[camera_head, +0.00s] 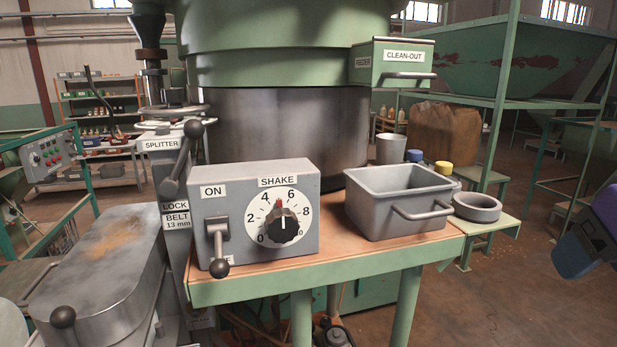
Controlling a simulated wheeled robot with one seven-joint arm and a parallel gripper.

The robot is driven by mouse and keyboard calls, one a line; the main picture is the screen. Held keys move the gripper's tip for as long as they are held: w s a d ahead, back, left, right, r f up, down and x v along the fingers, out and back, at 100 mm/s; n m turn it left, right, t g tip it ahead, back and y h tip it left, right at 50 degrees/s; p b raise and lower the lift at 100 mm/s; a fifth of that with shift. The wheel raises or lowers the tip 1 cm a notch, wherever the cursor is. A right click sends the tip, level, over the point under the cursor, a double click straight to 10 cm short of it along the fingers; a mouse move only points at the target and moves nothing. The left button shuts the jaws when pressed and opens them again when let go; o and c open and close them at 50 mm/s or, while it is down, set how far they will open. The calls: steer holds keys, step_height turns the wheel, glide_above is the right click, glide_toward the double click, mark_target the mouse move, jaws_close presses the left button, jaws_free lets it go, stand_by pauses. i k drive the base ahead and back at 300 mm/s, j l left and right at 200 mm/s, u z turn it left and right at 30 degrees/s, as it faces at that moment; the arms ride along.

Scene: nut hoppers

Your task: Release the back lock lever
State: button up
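A dark lever with ball ends (181,160) is mounted on a grey post, just above a LOCK label (174,206). It slants, with one ball high at the right and the other end low at the left. A second dark ball knob (63,318) on a thin rod shows at the lower left, by the grey metal cover (95,270). I cannot tell which of these is the back lock lever. My gripper (574,258), blue and purple, is partly in view at the right edge, far from both levers. It appears empty; its opening is unclear.
A grey control box (255,210) with an ON lever and a SHAKE dial stands on the table (330,267), right of the slanted lever. A grey bin (395,215) and a ring (477,207) are farther right. Open floor lies at the lower right.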

mark_target(194, 129)
steer(key=u, duration=1.25)
